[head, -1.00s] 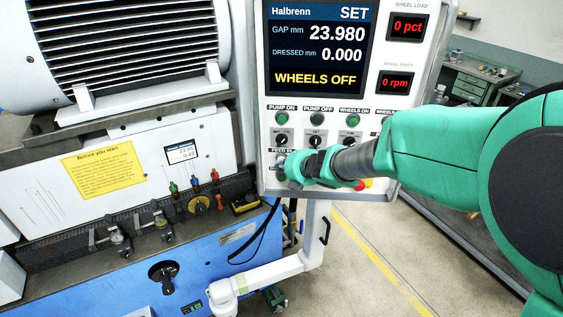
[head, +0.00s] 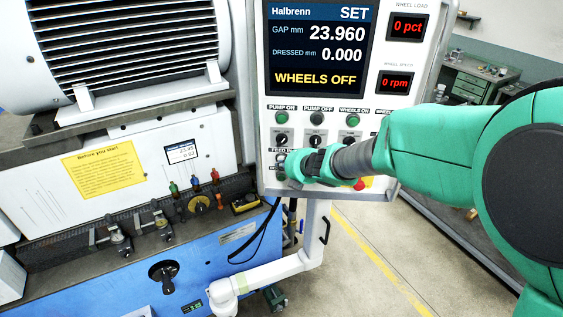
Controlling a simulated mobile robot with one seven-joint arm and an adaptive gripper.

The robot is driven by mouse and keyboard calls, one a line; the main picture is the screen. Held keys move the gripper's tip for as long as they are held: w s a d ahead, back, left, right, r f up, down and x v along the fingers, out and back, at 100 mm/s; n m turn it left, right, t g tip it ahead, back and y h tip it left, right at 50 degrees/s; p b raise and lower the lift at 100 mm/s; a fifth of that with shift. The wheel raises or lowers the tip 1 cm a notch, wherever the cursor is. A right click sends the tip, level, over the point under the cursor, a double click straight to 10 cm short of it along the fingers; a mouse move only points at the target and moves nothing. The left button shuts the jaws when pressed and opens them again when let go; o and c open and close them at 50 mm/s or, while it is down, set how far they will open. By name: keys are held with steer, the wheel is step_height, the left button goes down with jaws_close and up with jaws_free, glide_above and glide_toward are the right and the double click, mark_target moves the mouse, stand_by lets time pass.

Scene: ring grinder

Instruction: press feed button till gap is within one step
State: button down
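The control panel (head: 390,123) stands in the middle of the head view. Its screen (head: 318,48) reads SET, GAP mm 23.960, DRESSED mm 0.000 and WHEELS OFF. My gripper (head: 288,166) is at the panel's lower left, by the label that begins "FEED". Its tip is at the button there, and my gripper covers most of that button and its label. Contact cannot be clearly made out. Whether the fingers are open or shut is too small and hidden to tell.
The grinder with a yellow notice (head: 104,168) stands at left. A white support arm (head: 270,272) runs below the panel.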

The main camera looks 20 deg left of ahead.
steer(key=shift+s, duration=0.1)
steer(key=shift+s+d+b, duration=0.2)
steer(key=shift+s+b, duration=0.15)
steer(key=shift+s, duration=0.4)
steer(key=shift+s+d+b, duration=0.25)
steer(key=shift+s+b, duration=0.2)
steer(key=shift+s, duration=0.8)
steer(key=shift+s+d+b, duration=0.25)
steer(key=shift+s+b, duration=0.15)
steer(key=shift+s, duration=0.8)
